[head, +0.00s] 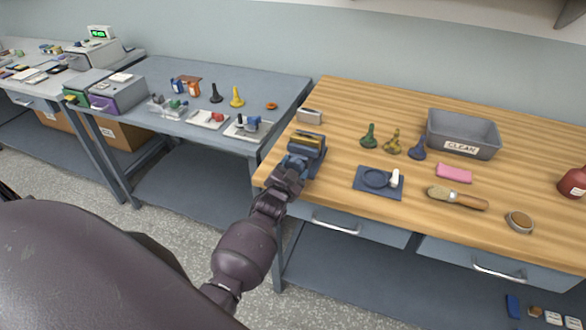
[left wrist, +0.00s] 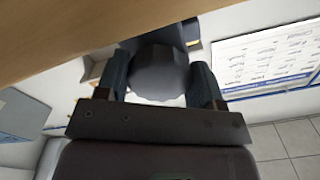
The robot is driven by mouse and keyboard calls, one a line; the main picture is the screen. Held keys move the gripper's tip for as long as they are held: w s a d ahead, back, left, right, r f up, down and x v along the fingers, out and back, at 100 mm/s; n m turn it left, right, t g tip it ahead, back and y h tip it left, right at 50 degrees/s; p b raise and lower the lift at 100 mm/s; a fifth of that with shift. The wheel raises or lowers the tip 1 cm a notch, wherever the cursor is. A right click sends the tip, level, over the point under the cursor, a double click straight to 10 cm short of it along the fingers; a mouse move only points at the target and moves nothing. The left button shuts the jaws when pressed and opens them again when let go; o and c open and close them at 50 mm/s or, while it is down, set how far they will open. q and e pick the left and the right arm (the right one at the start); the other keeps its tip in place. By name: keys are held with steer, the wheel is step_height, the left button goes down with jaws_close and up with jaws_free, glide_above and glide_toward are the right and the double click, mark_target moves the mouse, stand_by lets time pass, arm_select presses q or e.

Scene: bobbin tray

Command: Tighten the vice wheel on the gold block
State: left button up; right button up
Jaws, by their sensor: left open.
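The vice (head: 318,158) stands at the front left edge of the wooden workbench, with the gold block (head: 306,139) in its top between the jaws. My left gripper (head: 296,163) is at the front of the vice, and its hand hides the vice wheel in the head view. In the left wrist view, the round dark grey wheel (left wrist: 160,76) sits between the two open fingers of my left gripper (left wrist: 160,90). I cannot tell whether either finger touches it. My right gripper is in neither view.
Several coloured pieces, a grey CLEAN bin (head: 462,148), a pink block (head: 454,173) and a brush (head: 457,198) lie farther right. A grey table (head: 270,77) stands to the left.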

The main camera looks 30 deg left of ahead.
arm_select(q)
steer(key=o, duration=0.9)
steer(key=shift+s, duration=0.1)
steer(key=v, duration=1)
steer(key=shift+s, duration=0.35)
